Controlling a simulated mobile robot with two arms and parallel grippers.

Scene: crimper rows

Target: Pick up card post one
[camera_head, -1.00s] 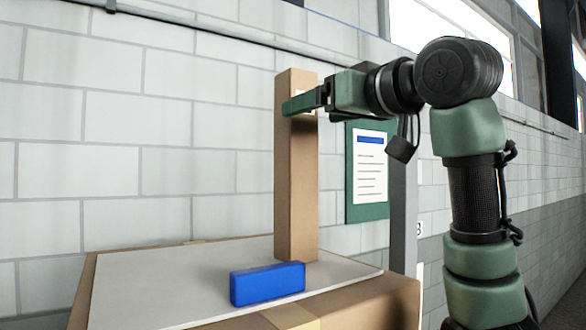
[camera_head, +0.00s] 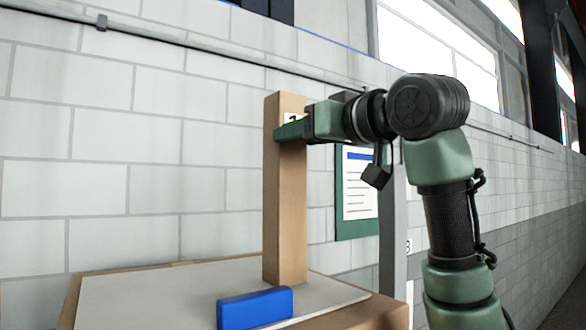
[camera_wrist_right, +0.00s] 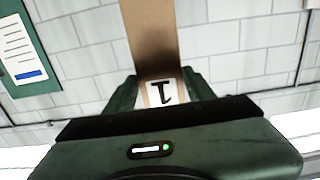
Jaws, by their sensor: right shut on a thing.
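Card post one (camera_head: 286,210) is a tall brown cardboard post standing upright on a pale board (camera_head: 130,300). A white label with a black 1 is near its top, partly covered by a green finger in the head view. The post and its label also show in the right wrist view (camera_wrist_right: 150,35), the numeral upside down. My right gripper (camera_head: 291,131) is shut on the post near its top, one finger on each side, as the right wrist view (camera_wrist_right: 160,88) shows. The post's foot appears to rest on the board. My left gripper is not in view.
A blue block (camera_head: 255,309) lies on the board just in front of the post. The board lies on a cardboard box (camera_head: 388,312). A green notice board with a white sheet (camera_head: 359,185) hangs on the block wall behind, beside a grey upright (camera_head: 393,240).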

